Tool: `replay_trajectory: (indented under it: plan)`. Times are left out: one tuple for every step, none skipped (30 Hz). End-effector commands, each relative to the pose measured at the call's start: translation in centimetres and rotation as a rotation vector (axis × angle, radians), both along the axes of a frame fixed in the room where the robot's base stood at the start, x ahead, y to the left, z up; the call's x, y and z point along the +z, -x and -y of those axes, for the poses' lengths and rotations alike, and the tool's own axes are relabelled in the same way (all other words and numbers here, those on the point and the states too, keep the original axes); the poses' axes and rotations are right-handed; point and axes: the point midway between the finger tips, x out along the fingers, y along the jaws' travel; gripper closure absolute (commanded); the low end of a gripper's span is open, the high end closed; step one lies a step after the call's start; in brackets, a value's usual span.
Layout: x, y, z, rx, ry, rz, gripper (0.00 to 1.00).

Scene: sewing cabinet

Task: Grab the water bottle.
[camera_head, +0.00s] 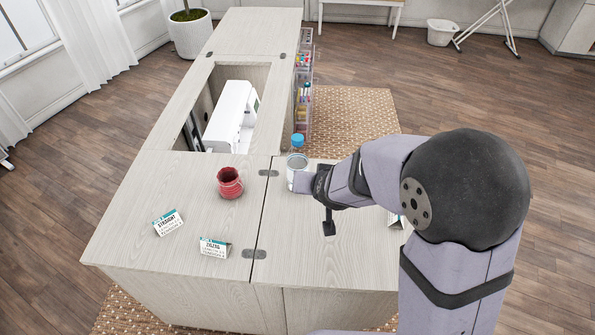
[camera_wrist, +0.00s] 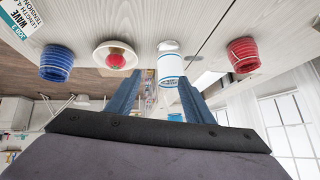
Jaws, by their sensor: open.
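The water bottle (camera_head: 298,160) has a pale body and a blue cap. It stands upright on the cabinet top, just right of the hinge line. In the wrist view, which is upside down, the bottle (camera_wrist: 170,66) shows its white body with a blue band.
A red cup (camera_head: 229,184) stands left of the bottle. A blue cup (camera_wrist: 56,64) and a white dish (camera_wrist: 116,54) with a red ball show in the wrist view. Label cards (camera_head: 168,222) lie near the front. A sewing machine (camera_head: 231,117) sits in the cabinet opening.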

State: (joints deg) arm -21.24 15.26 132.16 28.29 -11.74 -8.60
Motion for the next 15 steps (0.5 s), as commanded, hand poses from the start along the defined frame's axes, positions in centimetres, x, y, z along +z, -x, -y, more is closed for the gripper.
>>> replay_trajectory:
  plan:
    - [-0.5, -1.4, -1.5, -0.011, -0.002, 0.063, 0.53]
    - [-0.4, -2.3, -2.1, -0.023, -0.001, 0.106, 0.53]
    - [-0.3, -3.3, -2.9, -0.043, 0.000, 0.161, 0.53]
    - [-0.2, -4.0, -3.4, -0.057, 0.003, 0.201, 0.53]
    - [0.0, -4.6, -3.8, -0.072, 0.008, 0.240, 0.53]
    - [0.1, -5.2, -4.4, -0.094, 0.014, 0.289, 0.53]
    - [0.3, -5.6, -4.7, -0.109, 0.021, 0.326, 0.53]
    - [0.4, -6.0, -5.0, -0.124, 0.029, 0.359, 0.53]
    - [0.5, -6.3, -5.3, -0.145, 0.040, 0.403, 0.53]
    - [0.6, -6.5, -5.6, -0.161, 0.048, 0.436, 0.53]
    - [0.7, -6.6, -5.8, -0.177, 0.058, 0.467, 0.53]
    - [0.9, -6.7, -6.1, -0.197, 0.074, 0.508, 0.53]
    - [0.9, -6.7, -6.2, -0.211, 0.084, 0.536, 0.53]
    - [1.0, -6.6, -6.4, -0.226, 0.096, 0.564, 0.53]
    - [1.2, -6.5, -6.5, -0.245, 0.112, 0.600, 0.53]
